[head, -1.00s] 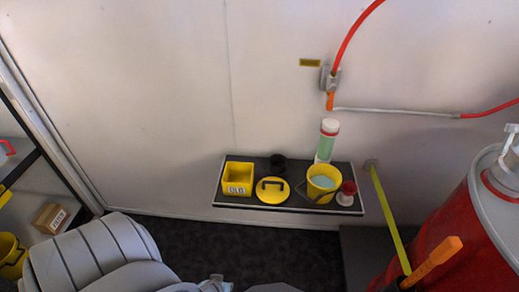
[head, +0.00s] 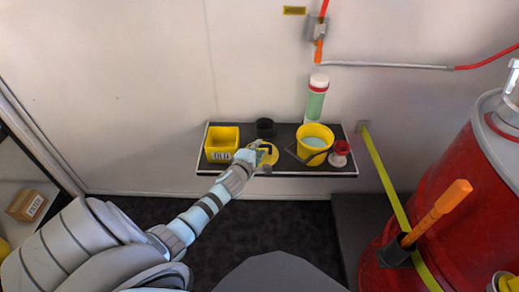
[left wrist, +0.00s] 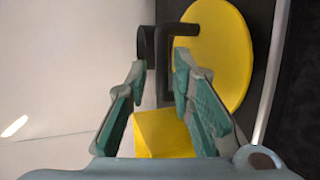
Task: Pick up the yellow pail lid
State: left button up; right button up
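The yellow pail lid (head: 273,157) lies on the dark shelf, partly hidden behind my left gripper (head: 259,156). In the left wrist view the yellow lid (left wrist: 228,50) fills the upper right, and its black handle (left wrist: 164,75) stands up toward the camera. My left gripper (left wrist: 161,68) is open there, with one finger on each side of the handle bar. I see a gap between the fingers and the handle; contact is not visible. My right gripper is in neither view.
On the shelf (head: 290,172) a yellow bin (head: 222,141) is left of the lid and a black cup (head: 265,127) behind it. A yellow pail (head: 314,137), a red-and-white item (head: 340,152) and a green bottle (head: 316,98) are right. A red tank (head: 440,190) stands farther right.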

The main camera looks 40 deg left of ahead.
aim_at(261, 146)
pick_arm(q)
jog(key=x, duration=0.3)
jog(key=shift+w+f+b, duration=0.15)
jog(key=shift+f+b, duration=0.05)
jog(key=shift+b, duration=0.1)
jog(key=shift+r, duration=0.1)
grip_shut()
